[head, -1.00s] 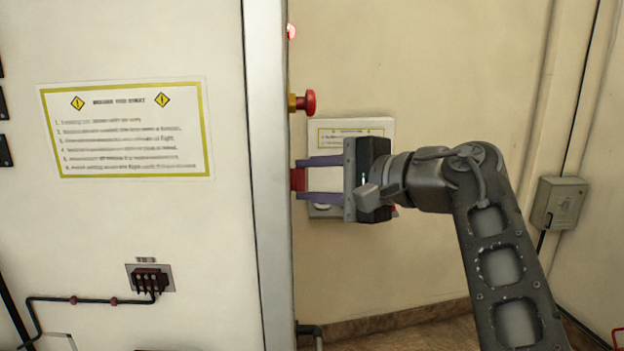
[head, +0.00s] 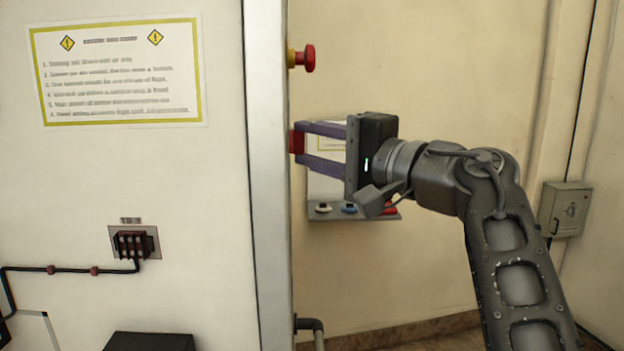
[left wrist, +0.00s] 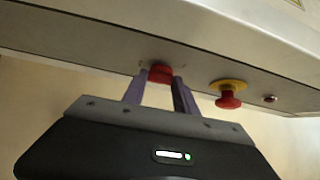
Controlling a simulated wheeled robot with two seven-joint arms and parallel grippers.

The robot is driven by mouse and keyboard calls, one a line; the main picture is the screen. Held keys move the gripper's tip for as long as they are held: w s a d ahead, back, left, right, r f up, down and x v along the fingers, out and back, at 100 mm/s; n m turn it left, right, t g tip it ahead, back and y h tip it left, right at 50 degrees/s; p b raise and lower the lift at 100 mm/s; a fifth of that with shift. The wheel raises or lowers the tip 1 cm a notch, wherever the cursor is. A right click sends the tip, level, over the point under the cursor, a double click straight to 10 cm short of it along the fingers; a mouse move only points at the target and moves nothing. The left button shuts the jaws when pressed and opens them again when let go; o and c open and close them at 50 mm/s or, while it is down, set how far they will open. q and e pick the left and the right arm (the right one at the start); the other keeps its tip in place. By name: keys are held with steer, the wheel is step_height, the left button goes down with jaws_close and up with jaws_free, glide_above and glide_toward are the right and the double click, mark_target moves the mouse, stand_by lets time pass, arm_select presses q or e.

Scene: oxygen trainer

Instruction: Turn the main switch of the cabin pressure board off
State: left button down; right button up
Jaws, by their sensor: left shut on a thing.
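A red switch handle (head: 297,143) sticks out from the narrow side of the cabinet. I take it for the main switch; no label on it is readable. My left gripper (head: 300,144) points at the cabinet side with its purple fingers shut on this handle, one above and one below. In the left wrist view the red handle (left wrist: 160,72) sits between the two fingertips (left wrist: 160,80), close to the panel. The fingers hide part of the handle, so its exact turn is hard to tell. My right gripper is not in view.
A red mushroom button (head: 307,58) on a yellow collar sits above the handle. An instruction sign (head: 118,122) and a small terminal block (head: 133,243) are on the cabinet front. A grey box (head: 564,208) hangs at right.

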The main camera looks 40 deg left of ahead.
arm_select(q)
steer(key=shift+w+a+f+n+g+y+b, duration=0.15)
steer(key=shift+n+g+y+b, duration=0.45)
steer(key=shift+n+y+b, duration=1.15)
steer(key=shift+f+n+g+y+b, duration=0.1)
steer(key=shift+f+n+g+b, duration=0.35)
steer(key=shift+n+b, duration=1.55)
steer(key=shift+w+a+f+n+g+y+b, duration=0.1)
steer(key=shift+n+g+y+b, duration=0.75)
steer(key=shift+b, duration=2.15)
steer(key=c, duration=1)
jaws_free()
steer(key=shift+r, duration=0.1)
steer(key=shift+o, duration=0.2)
steer(key=shift+d, duration=0.1)
steer(key=v, duration=0.7)
steer(key=shift+d+f+b, duration=0.25)
steer(key=shift+f+b, duration=0.05)
steer(key=shift+b, duration=0.15)
